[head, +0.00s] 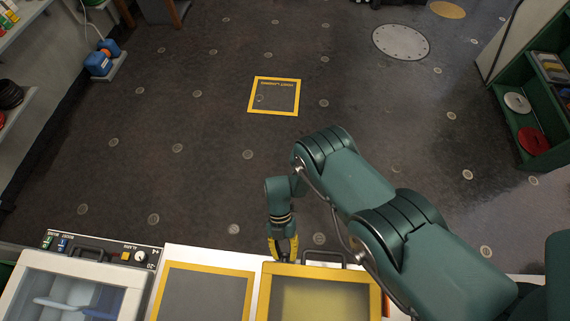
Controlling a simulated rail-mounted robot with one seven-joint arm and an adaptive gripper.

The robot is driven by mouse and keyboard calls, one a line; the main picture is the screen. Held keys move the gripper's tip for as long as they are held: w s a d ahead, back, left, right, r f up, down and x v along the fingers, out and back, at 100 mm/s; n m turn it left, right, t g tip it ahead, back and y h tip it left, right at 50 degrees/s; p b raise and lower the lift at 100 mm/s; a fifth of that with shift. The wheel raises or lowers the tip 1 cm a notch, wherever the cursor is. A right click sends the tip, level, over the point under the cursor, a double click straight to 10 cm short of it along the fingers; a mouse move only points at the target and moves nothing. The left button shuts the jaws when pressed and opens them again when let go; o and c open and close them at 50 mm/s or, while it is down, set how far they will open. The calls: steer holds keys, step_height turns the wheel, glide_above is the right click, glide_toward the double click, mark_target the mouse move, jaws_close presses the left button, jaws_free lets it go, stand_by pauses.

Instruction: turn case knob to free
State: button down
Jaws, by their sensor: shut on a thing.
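A yellow-rimmed case (320,270) stands at the bottom of the head view, with a dark carrying handle (322,256) on its far side. My gripper (284,259) points down at the far edge of this case, left of the handle. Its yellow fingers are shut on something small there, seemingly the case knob. The knob is hidden by the fingers and the case's edge, so its setting cannot be read.
To the left, a clear-lidded white box (20,290) sits by a dark control panel (100,250) with a white dial (140,257). A grey yellow-edged mat (205,292) lies between. Open floor with a marked square (275,96) lies beyond; green shelves stand right.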

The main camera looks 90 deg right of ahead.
steer(key=shift+s+a+r+n+t+p, duration=0.1)
steer(key=shift+r+n+t+p, duration=0.3)
steer(key=shift+t+p, duration=0.7)
steer(key=shift+f+p, duration=0.25)
steer(key=shift+p, duration=0.2)
steer(key=c, duration=0.6)
jaws_free()
steer(key=shift+c, duration=0.2)
steer(key=v, duration=1.2)
steer(key=shift+s, duration=0.15)
steer(key=shift+r, duration=0.1)
